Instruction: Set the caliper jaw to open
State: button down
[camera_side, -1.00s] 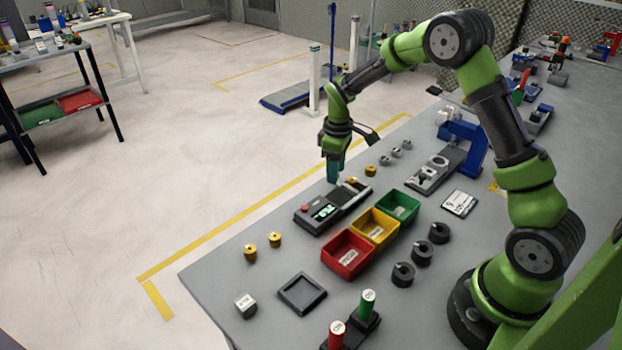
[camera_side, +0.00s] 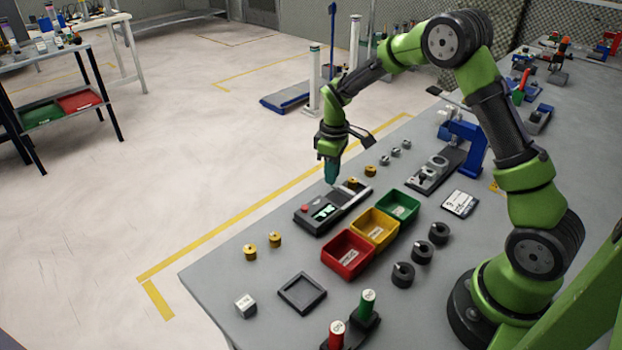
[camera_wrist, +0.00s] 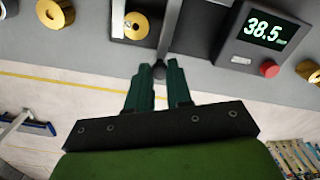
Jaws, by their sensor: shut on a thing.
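The caliper (camera_side: 345,203) is a dark grey gauge block with a lit display (camera_side: 324,212) and a red button, lying near the table's far edge. In the wrist view its display (camera_wrist: 264,30) reads 38.5. A brass cylinder (camera_wrist: 137,26) sits on the caliper beside a dark upright bar. My gripper (camera_side: 331,183) is at the caliper's far side, pointing down. In the wrist view the teal fingers of my gripper (camera_wrist: 158,73) are shut on a small dark knob (camera_wrist: 159,70) at the caliper's edge.
Red (camera_side: 347,254), yellow (camera_side: 376,228) and green (camera_side: 399,207) bins stand just in front of the caliper. Brass cylinders (camera_side: 262,247) stand to the left, and black round weights (camera_side: 422,252) to the right. A blue-framed fixture (camera_side: 466,145) stands behind right.

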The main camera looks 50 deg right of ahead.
jog(key=shift+a, duration=1.9)
jog(key=c, duration=1)
grip_release()
jog(key=shift+r, duration=0.1)
notch_tip(320, 180, up, 17)
jog(key=shift+f, duration=0.15)
